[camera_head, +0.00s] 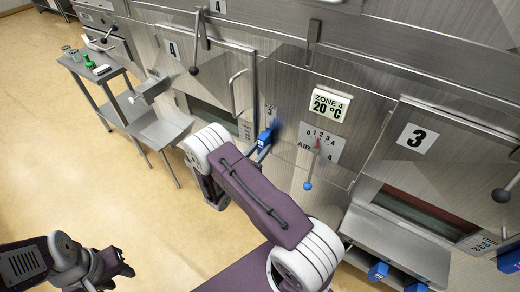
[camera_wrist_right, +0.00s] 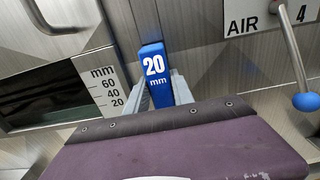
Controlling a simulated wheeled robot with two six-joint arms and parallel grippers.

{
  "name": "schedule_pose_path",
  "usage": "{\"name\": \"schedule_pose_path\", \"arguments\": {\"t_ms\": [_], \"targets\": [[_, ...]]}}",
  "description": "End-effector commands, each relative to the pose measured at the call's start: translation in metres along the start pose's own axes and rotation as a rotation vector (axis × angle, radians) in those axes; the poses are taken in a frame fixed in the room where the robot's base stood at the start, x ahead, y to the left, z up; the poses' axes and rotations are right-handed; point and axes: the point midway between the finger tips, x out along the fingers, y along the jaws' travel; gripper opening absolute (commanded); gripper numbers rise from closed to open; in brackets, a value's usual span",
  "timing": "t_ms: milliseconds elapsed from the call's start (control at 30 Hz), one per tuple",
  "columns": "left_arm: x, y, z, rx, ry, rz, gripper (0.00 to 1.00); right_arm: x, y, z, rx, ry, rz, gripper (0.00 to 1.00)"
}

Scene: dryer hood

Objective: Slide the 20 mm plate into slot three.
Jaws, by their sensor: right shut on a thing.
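The 20 mm plate shows as a blue handle marked "20 mm" (camera_wrist_right: 154,75), standing upright between the grey fingers of my right gripper (camera_wrist_right: 160,95), which is shut on it. In the head view the blue handle (camera_head: 265,138) is at the steel front, just below a small "3" label (camera_head: 270,111). The plate's body is hidden, so I cannot tell how far it sits in a slot. My right arm hides part of the front there. My left gripper (camera_head: 126,268) is low at the left over the floor, apart from everything; its finger gap is unclear.
A mm scale (camera_wrist_right: 103,90) is left of the handle. A blue-knobbed AIR lever (camera_head: 308,170) hangs to the right, under the "ZONE 4 20 °C" display (camera_head: 330,104). More blue handles (camera_head: 377,271) show at the lower right. A steel side table (camera_head: 105,75) stands at the left; the floor is open.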

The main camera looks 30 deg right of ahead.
Motion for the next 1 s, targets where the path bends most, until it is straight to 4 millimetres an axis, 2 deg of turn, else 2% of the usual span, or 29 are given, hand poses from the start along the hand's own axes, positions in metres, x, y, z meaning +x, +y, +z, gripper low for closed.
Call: {"name": "schedule_pose_path", "arguments": {"t_ms": [733,767,833,1000], "targets": [[0.002,0.000,0.000,0.000,0.000,0.000,0.36,0.018,-0.001,0.000,0.000,0.000,-0.001,0.00],[0.002,0.000,0.000,0.000,0.000,0.000,0.36,0.018,0.000,0.000,0.000,0.000,-0.001,0.34],[0.002,0.000,0.000,0.000,0.000,0.000,0.36,0.018,0.000,0.000,0.000,0.000,-0.001,0.54],[0.002,0.000,0.000,0.000,0.000,0.000,0.36,0.018,0.000,0.000,0.000,0.000,0.000,0.54]]}}
